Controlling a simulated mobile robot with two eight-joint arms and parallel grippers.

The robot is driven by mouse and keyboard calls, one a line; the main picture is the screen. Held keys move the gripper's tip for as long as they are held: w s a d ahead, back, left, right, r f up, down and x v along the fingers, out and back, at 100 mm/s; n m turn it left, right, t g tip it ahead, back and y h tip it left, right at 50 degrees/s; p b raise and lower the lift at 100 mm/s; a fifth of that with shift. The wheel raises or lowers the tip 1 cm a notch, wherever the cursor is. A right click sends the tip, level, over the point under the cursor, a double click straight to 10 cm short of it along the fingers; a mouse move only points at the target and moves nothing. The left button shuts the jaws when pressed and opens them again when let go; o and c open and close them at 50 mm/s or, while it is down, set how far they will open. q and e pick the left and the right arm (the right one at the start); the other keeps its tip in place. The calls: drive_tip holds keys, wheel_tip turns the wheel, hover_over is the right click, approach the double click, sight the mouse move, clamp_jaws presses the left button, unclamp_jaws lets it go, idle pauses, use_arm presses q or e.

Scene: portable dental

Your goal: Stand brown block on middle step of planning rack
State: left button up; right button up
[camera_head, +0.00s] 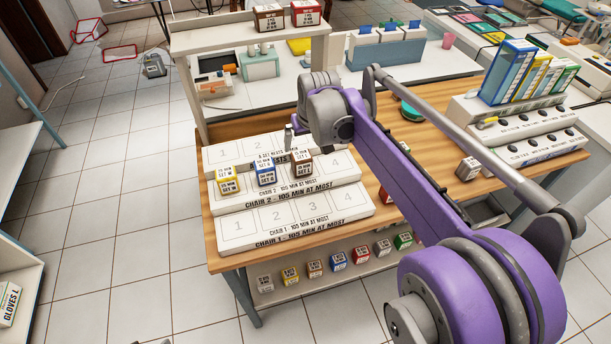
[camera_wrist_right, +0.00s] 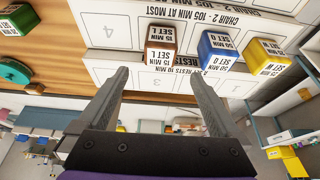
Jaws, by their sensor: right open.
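The planning rack (camera_head: 290,237) is a white stepped stand with numbered slots. The brown block (camera_head: 301,165) stands upright on its middle step, labelled Chair 2, in slot 3; it also shows in the right wrist view (camera_wrist_right: 160,44). A blue block (camera_head: 265,172) and a yellow block (camera_head: 228,180) stand to its left in slots 2 and 1. My right gripper (camera_wrist_right: 160,78) is open and empty. Its fingertips point at the brown block and are apart from it, one to each side in the picture. My left gripper is not in view.
Slot 4 of the middle step and the front step are empty. Several blocks stand on a lower shelf (camera_head: 278,291). A raised shelf (camera_head: 230,38) stands behind the rack. More blocks (camera_head: 468,168) and a binder holder (camera_head: 512,120) are at the right.

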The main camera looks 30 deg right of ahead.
drive_tip(key=s+a+f+n, duration=0.1)
drive_tip(key=s+a+f, duration=0.2)
drive_tip(key=s, duration=0.5)
drive_tip(key=s+a+f, duration=0.4)
drive_tip(key=s+a, duration=0.2)
drive_tip(key=s, duration=0.2)
drive_tip(key=s+a+f+n+t+y, duration=0.1)
drive_tip(key=s+a+f, duration=0.3)
drive_tip(key=s, duration=0.5)
drive_tip(key=shift+a+n, duration=0.3)
drive_tip(key=shift+a, duration=0.2)
